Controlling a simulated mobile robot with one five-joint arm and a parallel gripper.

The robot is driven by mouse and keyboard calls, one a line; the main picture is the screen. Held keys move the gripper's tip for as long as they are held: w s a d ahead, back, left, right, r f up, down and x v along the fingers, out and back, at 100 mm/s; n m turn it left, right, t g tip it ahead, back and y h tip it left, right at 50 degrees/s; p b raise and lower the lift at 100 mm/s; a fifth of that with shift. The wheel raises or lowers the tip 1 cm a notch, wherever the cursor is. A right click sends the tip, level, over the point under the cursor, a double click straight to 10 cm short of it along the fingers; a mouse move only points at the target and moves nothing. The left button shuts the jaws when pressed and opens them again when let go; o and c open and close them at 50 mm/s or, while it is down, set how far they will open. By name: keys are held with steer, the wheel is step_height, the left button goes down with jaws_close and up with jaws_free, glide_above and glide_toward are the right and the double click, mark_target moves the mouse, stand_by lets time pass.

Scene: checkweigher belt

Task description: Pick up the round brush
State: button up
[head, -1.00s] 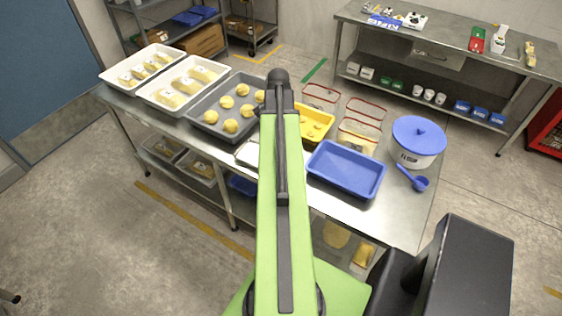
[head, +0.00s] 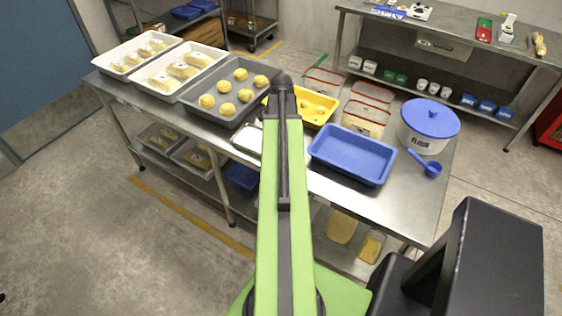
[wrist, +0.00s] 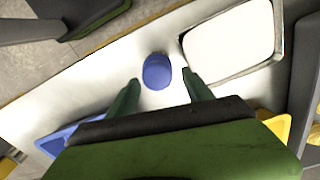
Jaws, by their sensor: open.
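A small round blue thing (wrist: 157,72), which looks like the round brush seen from above, stands on the pale steel table top in the wrist view. My gripper (wrist: 161,77) is open, its two green fingers pointing toward it, one tip on either side in the picture. I cannot tell how far above or short of it the fingertips are, and no contact shows. In the head view my green arm hides the brush and the gripper.
A white-bottomed metal-rimmed tray (wrist: 230,40) lies close right of the blue thing. On the steel table are a blue tray (head: 352,153), a yellow tray (head: 318,108), a grey dough tray (head: 202,99), a white tub with blue lid (head: 430,119) and a blue scoop (head: 427,166).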

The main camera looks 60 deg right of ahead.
steer(key=f+b, duration=0.5)
steer(key=shift+s+a+f, duration=0.1)
steer(key=shift+a+f, duration=0.05)
steer(key=shift+a, duration=0.05)
steer(key=shift+r, duration=0.2)
steer(key=shift+c, duration=0.5)
steer(key=c, duration=1)
steer(key=shift+r+p, duration=0.45)
steer(key=shift+p, duration=0.1)
steer(key=shift+c, duration=0.3)
step_height(320, 180, up, 4)
steer(key=p, duration=0.3)
steer(key=shift+p, duration=0.4)
steer(key=s+d+r+p, duration=0.4)
steer(key=s+d, duration=0.1)
steer(key=s+d+r+p, duration=0.2)
steer(key=s+d, duration=0.1)
steer(key=shift+s, duration=0.25)
